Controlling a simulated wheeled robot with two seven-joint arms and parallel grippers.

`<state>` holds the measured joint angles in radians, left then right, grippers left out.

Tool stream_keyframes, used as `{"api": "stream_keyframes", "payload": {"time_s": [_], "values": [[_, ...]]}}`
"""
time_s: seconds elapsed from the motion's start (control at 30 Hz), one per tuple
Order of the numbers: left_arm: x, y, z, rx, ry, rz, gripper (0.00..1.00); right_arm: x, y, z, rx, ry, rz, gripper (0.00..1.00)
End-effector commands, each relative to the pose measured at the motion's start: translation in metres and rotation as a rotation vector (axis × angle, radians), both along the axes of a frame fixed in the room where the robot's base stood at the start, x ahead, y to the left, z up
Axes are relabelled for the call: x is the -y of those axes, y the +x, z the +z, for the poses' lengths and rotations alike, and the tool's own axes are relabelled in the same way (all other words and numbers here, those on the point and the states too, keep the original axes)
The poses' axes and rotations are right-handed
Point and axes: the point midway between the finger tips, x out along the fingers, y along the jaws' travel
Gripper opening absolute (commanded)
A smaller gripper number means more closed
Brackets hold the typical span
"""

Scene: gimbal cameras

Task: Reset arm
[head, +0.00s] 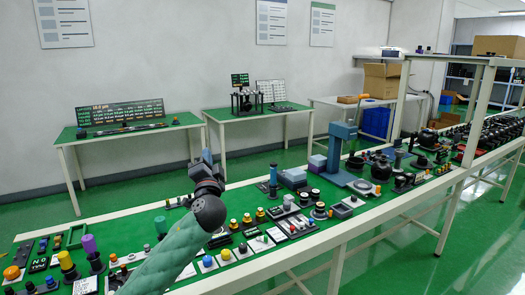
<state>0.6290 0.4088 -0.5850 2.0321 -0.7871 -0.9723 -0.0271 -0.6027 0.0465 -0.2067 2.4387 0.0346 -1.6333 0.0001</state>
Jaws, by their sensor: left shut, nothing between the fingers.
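My left arm comes in from the bottom left of the head view in a green sleeve, with a dark wrist joint. My left gripper (207,157) is at its far end, above the long green-topped table (350,226). It is small in the view, shut and empty, and apart from the things on the table. My right gripper is not in view.
The long table carries many small parts, with a blue upright stand (340,150) right of my arm. A white frame post (480,110) rises at its right. Two green-topped tables (130,135) stand by the wall, with green floor between.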

Motion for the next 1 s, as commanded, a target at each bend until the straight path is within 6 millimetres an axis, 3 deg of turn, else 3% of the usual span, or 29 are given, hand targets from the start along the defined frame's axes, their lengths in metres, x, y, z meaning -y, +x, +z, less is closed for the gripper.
{"api": "stream_keyframes", "payload": {"time_s": [0.2,0.5,0.7,1.0], "values": [[-0.016,-0.045,-0.107,-0.386,-0.371,0.021,0.0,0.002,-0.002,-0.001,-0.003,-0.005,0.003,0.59],[-0.005,-0.133,-0.23,-0.816,-0.643,0.01,0.0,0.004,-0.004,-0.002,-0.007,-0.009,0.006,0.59],[0.006,-0.194,-0.289,-1.018,-0.757,-0.017,0.0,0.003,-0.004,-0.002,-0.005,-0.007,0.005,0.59],[0.016,-0.276,-0.354,-1.199,-0.898,-0.045,0.0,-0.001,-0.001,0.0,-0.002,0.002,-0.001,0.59]]}}
